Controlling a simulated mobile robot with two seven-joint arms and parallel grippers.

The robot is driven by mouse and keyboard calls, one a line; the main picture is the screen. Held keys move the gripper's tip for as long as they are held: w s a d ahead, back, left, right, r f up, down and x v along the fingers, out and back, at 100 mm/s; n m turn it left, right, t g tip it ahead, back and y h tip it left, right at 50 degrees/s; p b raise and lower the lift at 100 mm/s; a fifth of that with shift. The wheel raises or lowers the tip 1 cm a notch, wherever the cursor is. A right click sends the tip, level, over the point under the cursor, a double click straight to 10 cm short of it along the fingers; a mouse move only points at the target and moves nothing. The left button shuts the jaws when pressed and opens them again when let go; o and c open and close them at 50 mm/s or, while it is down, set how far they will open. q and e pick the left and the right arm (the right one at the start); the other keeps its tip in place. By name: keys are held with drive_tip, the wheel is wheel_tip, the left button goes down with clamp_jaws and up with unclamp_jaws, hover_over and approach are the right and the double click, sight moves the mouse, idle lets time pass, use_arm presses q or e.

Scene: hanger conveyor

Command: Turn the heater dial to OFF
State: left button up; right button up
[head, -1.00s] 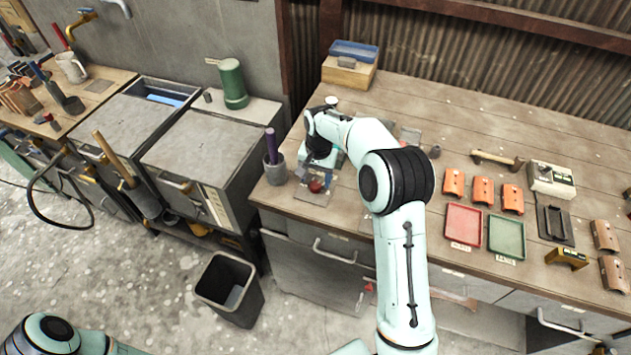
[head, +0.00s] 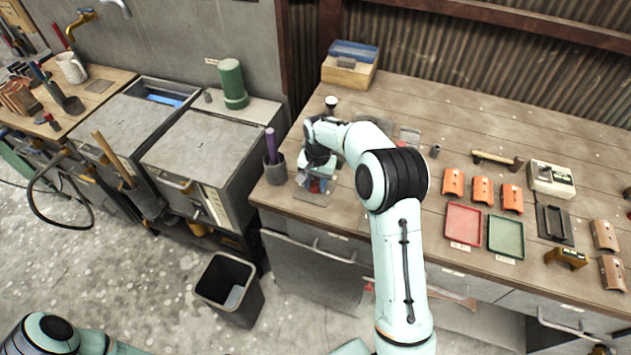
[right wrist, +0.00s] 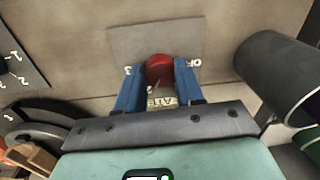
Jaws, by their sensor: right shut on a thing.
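A red round dial (right wrist: 159,70) sits on a grey plate (right wrist: 155,40) in the right wrist view. The two blue fingers of my right gripper (right wrist: 159,84) are shut on its sides. White letters beginning "OF" show beside the finger on the right, and "AIR" shows below the dial. The fingers hide part of the markings, and I cannot tell where the dial points. In the head view my right gripper (head: 319,180) is low over the plate (head: 311,196) at the bench's left front corner, with the dial mostly covered. My left gripper is out of view.
A grey cup (head: 275,174) with a purple handle stands close left of my right gripper. A dark plate with numbers (right wrist: 18,60) lies at the left in the wrist view. Orange pieces (head: 483,190) and red and green trays (head: 463,224) lie farther right on the bench.

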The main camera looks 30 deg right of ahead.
drive_tip(key=shift+n, duration=0.3)
drive_tip(key=n, duration=0.5)
drive_tip(key=shift+d+n, duration=0.1)
drive_tip(key=shift+n, duration=0.3)
drive_tip(key=n, duration=0.5)
drive_tip(key=shift+g, duration=0.3)
drive_tip(key=n, duration=0.6)
drive_tip(key=shift+w+n, duration=0.1)
drive_tip(key=shift+n, duration=0.3)
drive_tip(key=n, duration=0.5)
drive_tip(key=shift+n, duration=0.3)
drive_tip(key=o, duration=1)
drive_tip(key=shift+o, duration=0.2)
drive_tip(key=shift+w+r, duration=0.1)
